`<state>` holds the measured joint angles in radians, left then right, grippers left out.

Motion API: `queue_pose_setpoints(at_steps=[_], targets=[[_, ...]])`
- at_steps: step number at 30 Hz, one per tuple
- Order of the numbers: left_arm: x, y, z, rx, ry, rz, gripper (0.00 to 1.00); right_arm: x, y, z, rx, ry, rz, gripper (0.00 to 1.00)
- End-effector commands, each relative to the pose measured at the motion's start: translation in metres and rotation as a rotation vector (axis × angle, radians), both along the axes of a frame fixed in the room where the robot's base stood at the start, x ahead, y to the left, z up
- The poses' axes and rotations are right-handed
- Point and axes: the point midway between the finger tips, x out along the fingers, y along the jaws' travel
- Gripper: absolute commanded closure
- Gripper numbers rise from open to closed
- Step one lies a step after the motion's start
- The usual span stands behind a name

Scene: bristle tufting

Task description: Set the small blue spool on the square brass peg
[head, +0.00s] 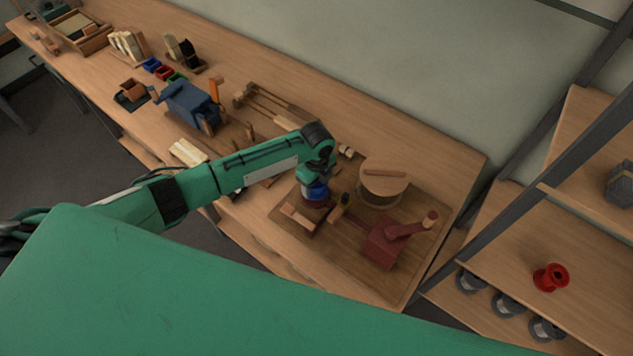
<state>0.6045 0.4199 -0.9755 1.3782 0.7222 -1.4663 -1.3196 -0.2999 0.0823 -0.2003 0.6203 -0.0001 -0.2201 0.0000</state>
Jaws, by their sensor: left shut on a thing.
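My left gripper (316,196) points down over the wooden board at the right end of the bench, at the end of my green arm. The fingers and the spool's underside are too small and partly hidden to make out. A dark red part shows right below it, and I cannot tell whether they touch. I cannot make out the square brass peg. My right gripper is not in view.
A round wooden drum (384,184) and a dark red machine (383,246) with a handle stand close to the right of the gripper. A blue machine (191,104) stands farther left. A red spool (550,277) sits on the right shelf. The board's front right is bare.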

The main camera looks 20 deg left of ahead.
Motion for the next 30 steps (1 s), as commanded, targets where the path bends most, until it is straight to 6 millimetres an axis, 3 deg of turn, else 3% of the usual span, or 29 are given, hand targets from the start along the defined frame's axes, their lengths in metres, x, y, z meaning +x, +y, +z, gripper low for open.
queue_pose_setpoints(at_steps=[15, 30], targets=[[0.000, 0.000, -0.014, 0.000, 0.001, 0.000, 0.60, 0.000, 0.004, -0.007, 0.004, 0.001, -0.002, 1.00], [0.000, 0.000, -0.015, 0.000, 0.000, 0.000, 0.60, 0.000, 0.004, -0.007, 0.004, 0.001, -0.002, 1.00]])
